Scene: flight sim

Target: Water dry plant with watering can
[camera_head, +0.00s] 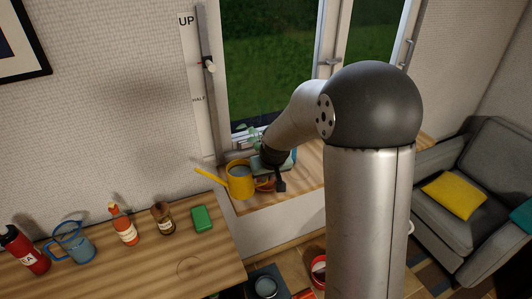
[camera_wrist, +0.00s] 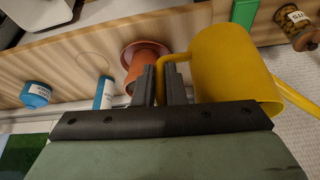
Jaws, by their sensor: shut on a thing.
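The yellow watering can (camera_head: 241,186) is at the left end of the wooden window sill, about upright, with its spout pointing left. In the wrist view the can (camera_wrist: 225,65) fills the right middle. My gripper (camera_wrist: 163,82) is shut on the can's handle, with the handle loop between its dark fingers; in the head view it (camera_head: 280,183) is right of the can. A terracotta pot (camera_wrist: 139,68) is close beside the fingers. In the head view the pot is mostly hidden behind my gripper. Pale green leaves (camera_head: 252,133) show behind the can; I cannot tell whether they are dry.
Blue-and-white containers (camera_wrist: 104,92) stand near the pot. The left table (camera_head: 150,260) holds a blue jug (camera_head: 76,248), bottles and a green block (camera_head: 202,218). The window (camera_head: 270,60) is behind the sill. A grey armchair (camera_head: 480,160) stands at right.

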